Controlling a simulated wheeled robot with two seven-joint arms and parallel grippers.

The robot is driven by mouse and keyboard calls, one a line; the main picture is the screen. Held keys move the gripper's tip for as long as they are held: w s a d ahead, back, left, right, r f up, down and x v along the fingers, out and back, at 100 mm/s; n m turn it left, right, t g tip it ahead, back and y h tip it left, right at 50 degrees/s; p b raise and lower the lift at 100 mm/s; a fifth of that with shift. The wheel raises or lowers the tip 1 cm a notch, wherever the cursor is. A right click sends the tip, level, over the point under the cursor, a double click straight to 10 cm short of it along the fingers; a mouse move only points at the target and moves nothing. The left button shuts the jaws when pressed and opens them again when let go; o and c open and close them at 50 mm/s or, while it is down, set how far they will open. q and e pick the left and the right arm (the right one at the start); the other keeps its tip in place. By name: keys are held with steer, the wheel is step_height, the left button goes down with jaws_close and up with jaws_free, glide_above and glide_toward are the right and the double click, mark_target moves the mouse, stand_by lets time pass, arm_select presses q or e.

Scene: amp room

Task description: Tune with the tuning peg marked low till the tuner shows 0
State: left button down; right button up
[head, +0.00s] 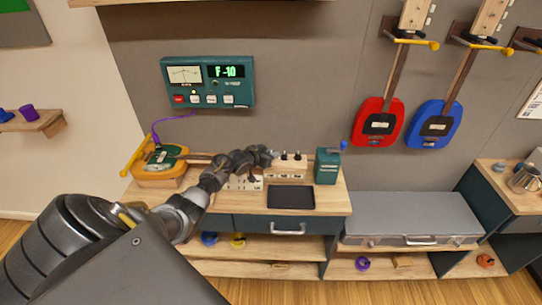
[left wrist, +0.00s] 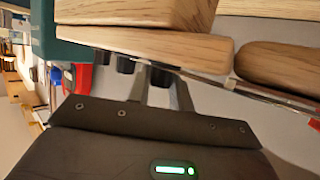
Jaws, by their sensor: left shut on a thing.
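The tuner (head: 208,82) on the wall shows "F -10" on its green display (head: 227,71). A green-and-orange guitar (head: 160,163) lies on the bench at left, its neck running right behind my arm. My left gripper (head: 272,154) is at the headstock end. In the left wrist view, my left gripper (left wrist: 162,84) has its fingers closed around a dark tuning peg (left wrist: 159,76) below the wooden headstock (left wrist: 150,45). Other dark pegs (left wrist: 103,65) stand beside it. I cannot read any peg marking. My right gripper is not in view.
A dark mat (head: 291,197) lies on the bench (head: 335,204) front. A teal box (head: 327,166) stands right of the headstock. A purple cable (head: 172,120) runs near the guitar. Red (head: 379,125) and blue (head: 434,127) guitars hang at right. A grey case (head: 410,214) sits on a lower shelf.

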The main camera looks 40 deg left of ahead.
arm_select(q)
steer(key=c, duration=1.3)
jaws_free()
steer(key=shift+o, duration=0.2)
steer(key=shift+r+p, duration=0.1)
steer(key=shift+p, duration=0.25)
steer(key=n+y+p, duration=0.2)
steer(key=y, duration=0.1)
steer(key=shift+d+r+n, duration=0.1)
steer(key=shift+d+n, duration=0.05)
steer(key=shift+n, duration=0.25)
steer(key=d+f+b+v, duration=0.1)
steer(key=v, duration=1)
steer(key=s+d+f+g+b, duration=0.1)
steer(key=s+d+f+g, duration=0.1)
steer(key=f, duration=0.5)
steer(key=s+d+f+m+g+h+b, duration=0.1)
steer(key=s+d+f+g, duration=0.1)
steer(key=s+d+f, duration=0.3)
steer(key=s+d+f+m+g+b, duration=0.1)
steer(key=s+d+f+g, duration=0.1)
steer(key=s+d+f, duration=0.2)
steer(key=shift+s+f, duration=1.7)
steer(key=shift+f, duration=1.95)
